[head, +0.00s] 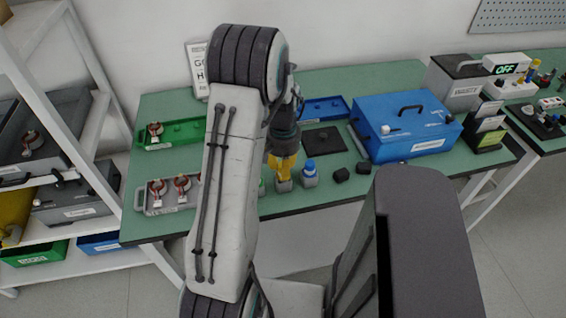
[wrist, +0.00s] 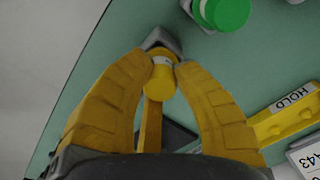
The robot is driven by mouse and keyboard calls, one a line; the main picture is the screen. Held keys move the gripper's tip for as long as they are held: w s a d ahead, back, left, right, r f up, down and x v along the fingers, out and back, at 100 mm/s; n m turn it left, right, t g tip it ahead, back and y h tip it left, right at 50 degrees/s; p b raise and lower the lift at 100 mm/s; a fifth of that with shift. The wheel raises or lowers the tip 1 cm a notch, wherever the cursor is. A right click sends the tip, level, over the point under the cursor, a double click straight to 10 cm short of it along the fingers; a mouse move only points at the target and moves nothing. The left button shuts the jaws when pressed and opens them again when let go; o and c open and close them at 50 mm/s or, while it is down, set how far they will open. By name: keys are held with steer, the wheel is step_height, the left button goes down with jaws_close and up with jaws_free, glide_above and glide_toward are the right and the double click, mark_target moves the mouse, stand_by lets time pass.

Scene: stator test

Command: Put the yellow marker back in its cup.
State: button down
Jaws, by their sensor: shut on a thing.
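My gripper's yellow fingers (wrist: 162,72) are shut on the yellow marker (wrist: 160,84), whose round yellow end and pale band show between the fingertips in the wrist view. A grey cup (wrist: 156,38) is right beyond the marker. In the head view my gripper (head: 283,172) points down just above this grey cup (head: 284,186) near the table's front edge. I cannot tell whether the marker's lower end is inside the cup or only over it. The marker is not clearly separable from the yellow fingers in the head view.
A blue-topped marker in a grey cup (head: 309,175) stands close to the right. A green marker (wrist: 226,12) stands on the other side, mostly behind my arm in the head view. Black blocks (head: 341,174), a blue case (head: 405,125) and a yellow HOLD piece (wrist: 285,116) are nearby.

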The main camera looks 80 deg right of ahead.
steer(key=shift+f, duration=0.2)
steer(key=shift+f+b, duration=0.4)
steer(key=shift+f, duration=0.1)
steer(key=c, duration=1.1)
jaws_free()
